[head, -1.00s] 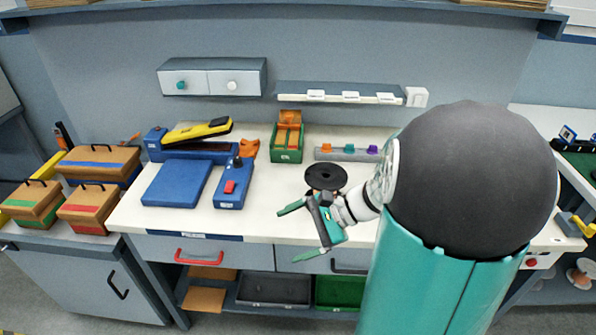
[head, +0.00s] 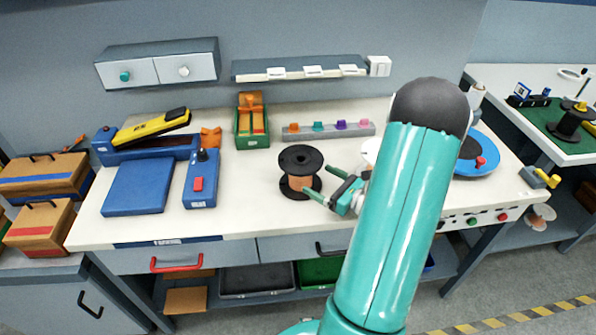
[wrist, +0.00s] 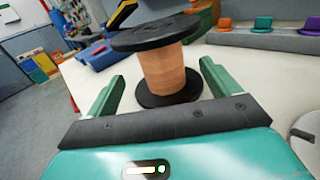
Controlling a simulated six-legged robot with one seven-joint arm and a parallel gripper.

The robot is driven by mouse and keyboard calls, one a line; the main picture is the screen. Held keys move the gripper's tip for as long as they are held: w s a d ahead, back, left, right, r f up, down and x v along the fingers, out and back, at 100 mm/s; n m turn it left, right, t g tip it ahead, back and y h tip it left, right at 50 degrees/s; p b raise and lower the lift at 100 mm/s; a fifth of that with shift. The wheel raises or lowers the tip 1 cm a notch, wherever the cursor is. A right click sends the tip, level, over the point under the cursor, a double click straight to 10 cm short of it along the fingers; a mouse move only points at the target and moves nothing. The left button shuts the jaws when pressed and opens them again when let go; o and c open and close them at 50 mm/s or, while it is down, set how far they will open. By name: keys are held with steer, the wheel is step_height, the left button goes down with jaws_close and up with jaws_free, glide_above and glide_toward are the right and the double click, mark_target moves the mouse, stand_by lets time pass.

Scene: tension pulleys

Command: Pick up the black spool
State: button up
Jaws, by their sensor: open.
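The black spool (head: 301,161) stands upright on the white workbench (head: 250,205), with black flanges and a copper-coloured winding in between. In the wrist view the spool (wrist: 168,70) is straight ahead, a little beyond and between the two green fingers. My gripper (head: 332,186) is open and empty, just to the right of the spool in the head view. In the wrist view the fingers of my gripper (wrist: 160,82) are spread wider than the winding. I cannot tell whether either finger touches the spool.
Left of the spool are a blue box with a red button (head: 200,182) and a blue plate (head: 138,186). Behind stand a green bin (head: 252,128) and a grey rail with coloured knobs (head: 328,132). A blue disc (head: 478,158) lies right of my arm. The bench in front of the spool is clear.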

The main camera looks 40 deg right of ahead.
mark_target(301, 169)
steer(key=w, duration=0.2)
steer(key=w+a, duration=0.1)
steer(key=w, duration=0.5)
steer(key=shift+a, duration=0.2)
steer(key=c, duration=1.6)
steer(key=shift+o, duration=0.2)
steer(key=shift+s+r, duration=0.1)
